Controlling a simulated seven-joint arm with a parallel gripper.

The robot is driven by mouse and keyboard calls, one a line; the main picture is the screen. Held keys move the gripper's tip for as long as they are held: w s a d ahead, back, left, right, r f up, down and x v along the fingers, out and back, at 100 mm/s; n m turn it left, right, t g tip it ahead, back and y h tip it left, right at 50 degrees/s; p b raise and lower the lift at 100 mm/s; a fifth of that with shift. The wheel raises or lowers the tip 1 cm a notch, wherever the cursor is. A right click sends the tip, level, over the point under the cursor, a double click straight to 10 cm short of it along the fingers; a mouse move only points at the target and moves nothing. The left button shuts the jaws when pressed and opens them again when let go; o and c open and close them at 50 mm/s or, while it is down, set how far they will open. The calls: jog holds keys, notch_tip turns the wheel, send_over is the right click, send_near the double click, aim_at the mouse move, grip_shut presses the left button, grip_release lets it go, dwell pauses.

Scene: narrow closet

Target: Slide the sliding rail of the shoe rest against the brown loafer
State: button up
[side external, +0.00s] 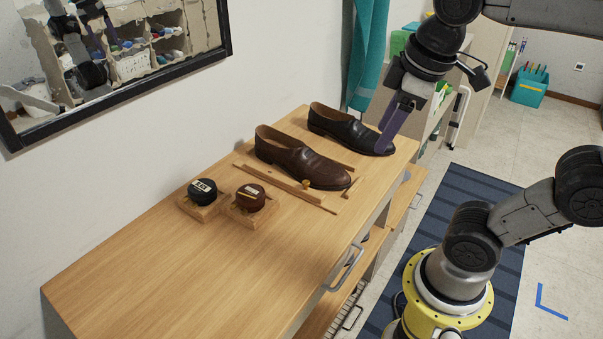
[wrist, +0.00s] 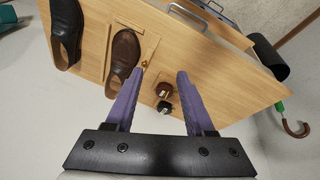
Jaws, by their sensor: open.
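The brown loafer (side external: 298,160) lies on the wooden shoe rest (side external: 331,207) on the bench top, and it shows left of my fingers in the wrist view (wrist: 124,52). The sliding rail (side external: 272,178) is a pale wooden strip along the loafer's near side. A small brass knob (side external: 306,184) sits on it; the knob also shows by my left finger in the wrist view (wrist: 144,63). A narrow strip of board seems to show between rail and loafer. My gripper (side external: 385,148) is open and empty above the bench, its purple fingers (wrist: 161,73) apart.
A black shoe (side external: 350,128) stands behind the loafer. Two round polish tins, one dark (side external: 202,190) and one brown (side external: 250,197), sit on wooden blocks near the wall. The bench's front half is clear. A mirror (side external: 110,55) hangs on the wall.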

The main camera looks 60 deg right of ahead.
jog(key=w+r+n+g+h, duration=0.1)
jog(key=w+r+n+g, duration=0.15)
jog(key=w, duration=0.45)
jog(key=n+g+h, duration=0.1)
jog(key=n+g, duration=0.1)
jog(key=g, duration=0.1)
send_over(305, 182)
jog(key=w+a, duration=0.2)
jog(key=a, duration=0.1)
notch_tip(305, 182, down, 4)
jog(key=f, duration=0.1)
jog(key=shift+n+g, duration=0.25)
jog(key=shift+g, duration=0.3)
jog(key=w+x, duration=0.1)
jog(key=x, duration=0.4)
jog(key=w+a+f+x, duration=0.1)
jog(key=x, duration=0.5)
jog(key=w+x, duration=0.1)
jog(key=x, duration=0.5)
jog(key=shift+w+a+f, duration=0.1)
jog(key=shift+a+f, duration=0.15)
jog(key=shift+f, duration=0.2)
